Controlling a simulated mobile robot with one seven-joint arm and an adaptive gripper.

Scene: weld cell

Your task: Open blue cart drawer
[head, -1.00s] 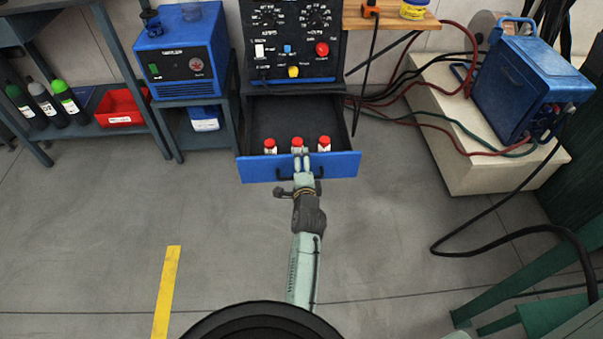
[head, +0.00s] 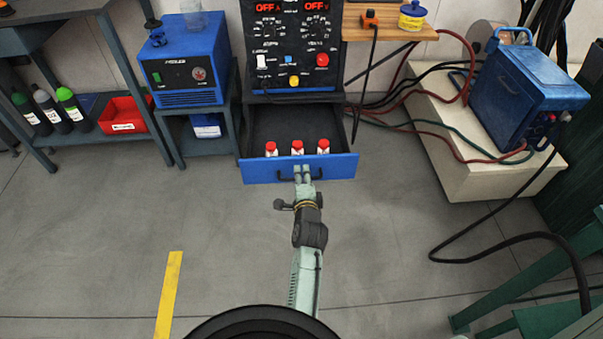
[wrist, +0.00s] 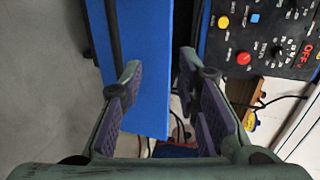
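The blue drawer (head: 258,172) is under the black control panel and stands pulled out, its dark inside visible. Three white bottles with red caps (head: 297,148) stand in it behind the front. A dark bar handle (head: 284,176) is on the drawer front. My gripper (head: 303,172) is at the middle of that front, partly covering the handle. In the wrist view the gripper (wrist: 162,82) has its fingers apart with nothing clamped. The blue front (wrist: 147,50) shows beyond the fingers, and the handle (wrist: 114,35) runs to the left fingertip. I cannot tell whether they touch.
The control panel (head: 293,45) shows red OFF displays. A blue machine (head: 184,70) on a stand is at left, a blue box (head: 525,85) on a pale block at right. Cables (head: 490,252) lie at right. The floor before the drawer is clear.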

